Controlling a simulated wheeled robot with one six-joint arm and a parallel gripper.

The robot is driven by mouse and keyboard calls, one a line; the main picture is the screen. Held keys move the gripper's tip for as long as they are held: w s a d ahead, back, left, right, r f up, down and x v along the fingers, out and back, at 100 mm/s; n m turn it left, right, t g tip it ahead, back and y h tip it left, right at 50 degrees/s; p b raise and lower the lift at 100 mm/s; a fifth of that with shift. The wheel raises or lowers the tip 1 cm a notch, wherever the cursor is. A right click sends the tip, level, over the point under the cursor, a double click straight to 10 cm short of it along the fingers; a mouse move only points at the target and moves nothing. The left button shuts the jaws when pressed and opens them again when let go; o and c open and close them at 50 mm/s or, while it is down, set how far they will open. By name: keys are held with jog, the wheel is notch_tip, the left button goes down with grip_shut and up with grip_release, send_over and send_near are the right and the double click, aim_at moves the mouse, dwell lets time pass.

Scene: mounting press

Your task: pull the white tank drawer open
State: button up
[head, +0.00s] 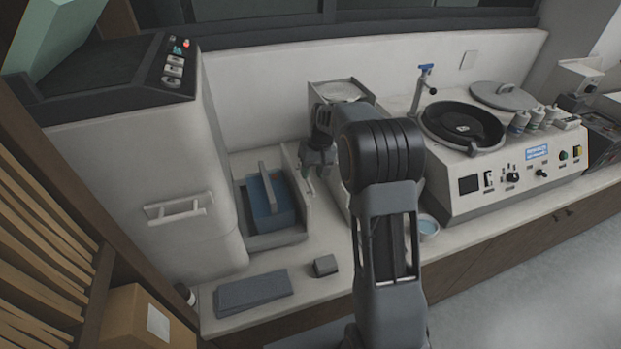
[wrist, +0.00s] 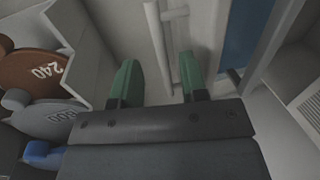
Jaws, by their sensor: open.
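My gripper (wrist: 159,62) is open, its two green fingers pointing at a pale wall in the wrist view. A white bar handle (wrist: 157,45) on a short bracket lies between the fingers; I cannot tell whether either finger touches it. The handle appears to belong to the white tank drawer, whose pale front (wrist: 205,25) shows beside it. In the head view a blue tank (head: 272,204) with a grey handle sits in a pale, open-topped housing (head: 276,240). My gripper (head: 318,168) is at its right side, partly hidden by my arm.
A large white cabinet (head: 150,160) with its own bar handle (head: 178,207) stands left. Discs marked 240 (wrist: 38,72) and 600 (wrist: 48,118) are left in the wrist view. A grey cloth (head: 253,292) and small dark block (head: 325,265) lie on the counter. A polishing machine (head: 520,170) stands right.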

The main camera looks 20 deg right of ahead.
aim_at(310, 183)
jog(key=shift+a+f, duration=0.2)
jog(key=shift+f, duration=0.65)
jog(key=shift+a+f, duration=0.15)
jog(key=shift+f, duration=0.7)
grip_shut()
jog(key=shift+d, duration=0.1)
